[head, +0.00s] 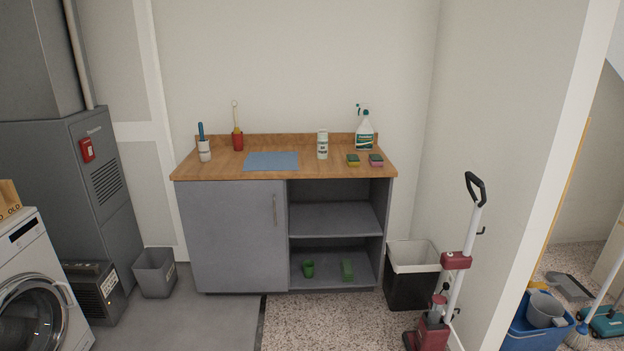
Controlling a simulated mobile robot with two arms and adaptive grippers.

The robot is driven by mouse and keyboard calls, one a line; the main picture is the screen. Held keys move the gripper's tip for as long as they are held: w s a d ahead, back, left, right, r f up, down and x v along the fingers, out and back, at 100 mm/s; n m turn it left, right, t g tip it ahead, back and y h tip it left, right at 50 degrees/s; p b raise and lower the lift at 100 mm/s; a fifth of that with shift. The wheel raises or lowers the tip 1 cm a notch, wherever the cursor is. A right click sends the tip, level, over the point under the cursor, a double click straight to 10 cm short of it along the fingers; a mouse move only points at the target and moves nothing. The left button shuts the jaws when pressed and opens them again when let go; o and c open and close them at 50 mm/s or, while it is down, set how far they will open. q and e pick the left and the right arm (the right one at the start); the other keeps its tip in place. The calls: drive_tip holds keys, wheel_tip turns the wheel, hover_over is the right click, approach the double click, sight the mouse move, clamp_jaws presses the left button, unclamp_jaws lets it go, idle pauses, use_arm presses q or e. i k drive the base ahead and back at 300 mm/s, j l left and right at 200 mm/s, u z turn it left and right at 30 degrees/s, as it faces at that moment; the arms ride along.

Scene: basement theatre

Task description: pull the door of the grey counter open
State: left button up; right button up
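The grey counter (291,291) stands against the back wall under a wooden top (220,165). Its grey door (232,238) fills the left half of the front and is shut. A slim vertical metal handle (275,209) sits near the door's right edge. The right half is open shelving (335,220). Neither of my grippers shows in the head view.
A grey bin (155,272) and a dark heater-like box (97,290) stand left of the counter, by a washing machine (45,285). A black bin (411,280) and a red upright vacuum (430,335) stand right. The floor (215,322) before the door is clear.

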sight(235, 233)
drive_tip(key=i+z, duration=0.15)
drive_tip(key=i, duration=0.25)
drive_tip(key=i+j+z, duration=0.15)
drive_tip(key=i, duration=0.25)
drive_tip(key=i+j+z, duration=0.2)
drive_tip(key=i, duration=0.15)
